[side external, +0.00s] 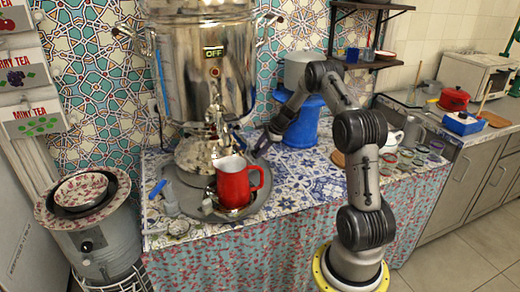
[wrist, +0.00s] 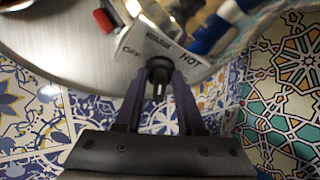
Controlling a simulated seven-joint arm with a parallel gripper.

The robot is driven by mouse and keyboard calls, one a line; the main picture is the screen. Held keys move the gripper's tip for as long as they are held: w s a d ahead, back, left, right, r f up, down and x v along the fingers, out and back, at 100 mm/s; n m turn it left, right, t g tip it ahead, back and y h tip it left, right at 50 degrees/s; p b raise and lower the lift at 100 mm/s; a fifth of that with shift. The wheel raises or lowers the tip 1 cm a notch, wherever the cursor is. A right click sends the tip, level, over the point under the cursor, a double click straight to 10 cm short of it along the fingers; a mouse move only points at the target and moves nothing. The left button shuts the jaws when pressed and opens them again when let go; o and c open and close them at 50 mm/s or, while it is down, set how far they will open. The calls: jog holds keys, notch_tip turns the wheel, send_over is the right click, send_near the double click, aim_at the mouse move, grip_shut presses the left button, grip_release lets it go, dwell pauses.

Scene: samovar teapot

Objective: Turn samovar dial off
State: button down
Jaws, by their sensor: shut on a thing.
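The large shiny metal samovar (side external: 205,75) stands on the tiled counter in the side view. In the wrist view, a pale label plate (wrist: 186,55) carries the words OFF and HOT. The dark dial (wrist: 159,64) is at its edge, between my fingertips. My gripper (wrist: 158,84) is shut on the dial; its two purplish fingers converge there. In the side view my gripper (side external: 262,142) is beside the samovar's lower right side, and the dial cannot be made out.
Several small glass items (side external: 420,155) lie on the counter to the right. The counter's front centre is clear.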

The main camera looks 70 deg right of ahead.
jog(key=n, duration=0.1)
jog(key=n+t+h, duration=0.1)
jog(key=n, duration=0.1)
jog(key=n+t, duration=0.1)
jog(key=shift+s+a+f+n, duration=0.2)
jog(key=shift+s+n, duration=0.1)
jog(key=shift+s, duration=0.05)
jog(key=n+t, duration=0.1)
jog(key=n, duration=0.3)
jog(key=n+t, duration=0.1)
jog(key=shift+s+f+n+t+h, duration=0.25)
jog(key=shift+f+n+t+h, duration=0.05)
jog(key=shift+n+h, duration=0.1)
dwell(0.4)
jog(key=c, duration=0.8)
grip_release()
